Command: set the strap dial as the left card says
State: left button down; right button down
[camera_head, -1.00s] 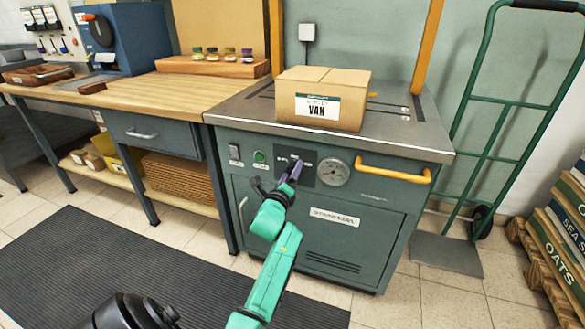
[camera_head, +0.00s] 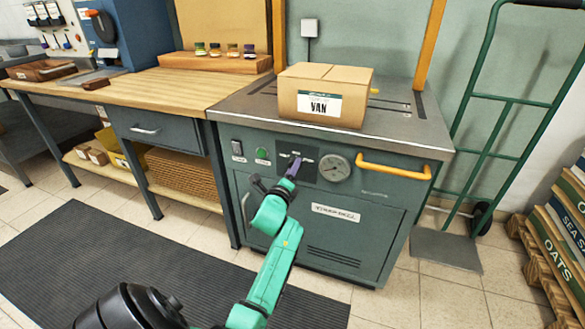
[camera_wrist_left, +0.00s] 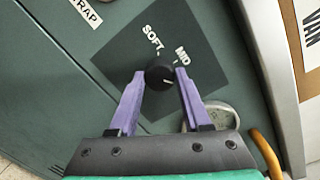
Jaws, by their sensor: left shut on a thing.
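The strap dial is a black round knob (camera_wrist_left: 160,74) on a dark square plate (camera_wrist_left: 120,52) on the front of the green machine (camera_head: 330,237). The words SOFT and MID are printed beside it. A small pale mark on the knob sits at its right side, below MID in the wrist view; any further label there is hidden by a finger. My left gripper (camera_head: 293,167) has its purple fingers on both sides of the knob, shut on it. In the head view the gripper partly covers the plate. I cannot make out a card marked as left. My right gripper is not in view.
A cardboard box (camera_head: 348,85) labelled VAN stands on the machine's steel top. Beside the dial are a gauge (camera_head: 335,167), a green button (camera_head: 262,154) and an orange handle (camera_head: 392,166). A wooden workbench (camera_head: 150,92) stands left, a green hand truck (camera_head: 494,125) right.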

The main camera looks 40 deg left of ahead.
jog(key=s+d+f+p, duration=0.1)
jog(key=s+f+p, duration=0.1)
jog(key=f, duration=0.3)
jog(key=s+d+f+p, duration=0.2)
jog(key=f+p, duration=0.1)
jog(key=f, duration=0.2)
pick_arm(q)
jog(key=shift+a+r+n+h+p, duration=0.1)
jog(key=shift+n+h+p, duration=0.45)
jog(key=shift+n+p, duration=2.9)
jog(key=shift+a+n+h, duration=0.1)
jog(key=shift+n+h, duration=0.45)
jog(key=shift+n, duration=6.3)
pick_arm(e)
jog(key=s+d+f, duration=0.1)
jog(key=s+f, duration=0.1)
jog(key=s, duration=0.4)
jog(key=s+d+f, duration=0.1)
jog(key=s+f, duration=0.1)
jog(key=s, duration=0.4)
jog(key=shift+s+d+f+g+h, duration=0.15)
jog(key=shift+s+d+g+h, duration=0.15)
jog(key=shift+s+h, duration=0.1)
pick_arm(q)
jog(key=shift+c, duration=1.8)
grip_release()
